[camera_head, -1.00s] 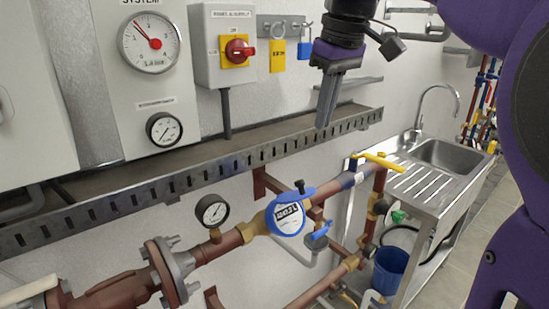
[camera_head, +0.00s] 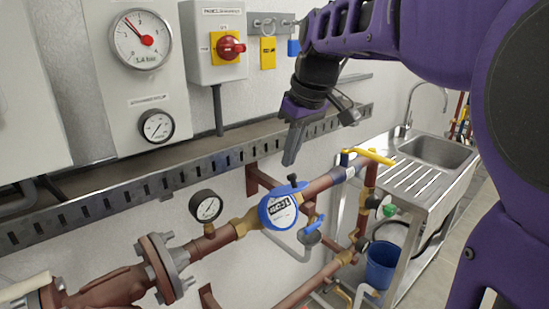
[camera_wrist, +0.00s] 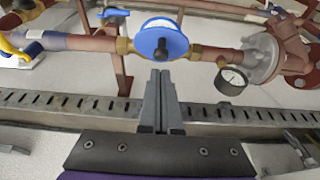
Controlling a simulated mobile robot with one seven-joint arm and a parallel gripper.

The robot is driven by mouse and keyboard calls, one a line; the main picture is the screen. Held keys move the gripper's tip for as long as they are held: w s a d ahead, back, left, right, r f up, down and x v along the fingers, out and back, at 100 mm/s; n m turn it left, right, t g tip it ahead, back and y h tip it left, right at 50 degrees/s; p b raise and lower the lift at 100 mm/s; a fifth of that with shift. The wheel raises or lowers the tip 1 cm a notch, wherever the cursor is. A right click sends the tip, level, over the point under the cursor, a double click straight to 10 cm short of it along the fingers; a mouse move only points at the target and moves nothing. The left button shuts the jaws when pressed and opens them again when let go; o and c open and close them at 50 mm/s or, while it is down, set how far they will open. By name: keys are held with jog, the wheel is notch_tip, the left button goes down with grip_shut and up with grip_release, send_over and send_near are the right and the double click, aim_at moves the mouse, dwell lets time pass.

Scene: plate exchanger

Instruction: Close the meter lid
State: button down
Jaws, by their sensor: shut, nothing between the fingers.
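The meter (camera_head: 278,209) is a round white dial with a blue rim, set in the copper pipe. Its blue lid (camera_head: 302,188) stands open behind the dial, mostly hidden by it, with a black knob (camera_head: 292,178) near its top. In the wrist view the lid (camera_wrist: 150,39) is a blue disc facing the camera, with the knob (camera_wrist: 162,50) on it. My gripper (camera_head: 289,162) is shut and empty, pointing down just above the lid and knob. In the wrist view my fingertips (camera_wrist: 160,72) appear just below the knob; I cannot tell whether they touch.
A slotted metal cable tray (camera_head: 150,190) runs along the wall behind my gripper. A pressure gauge (camera_head: 206,206) stands on the pipe left of the meter. A yellow-handled valve (camera_head: 368,155) and a steel sink (camera_head: 435,152) are to the right.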

jog(key=shift+s+d+f, duration=0.15)
jog(key=shift+f, duration=0.35)
jog(key=shift+s+f, duration=0.1)
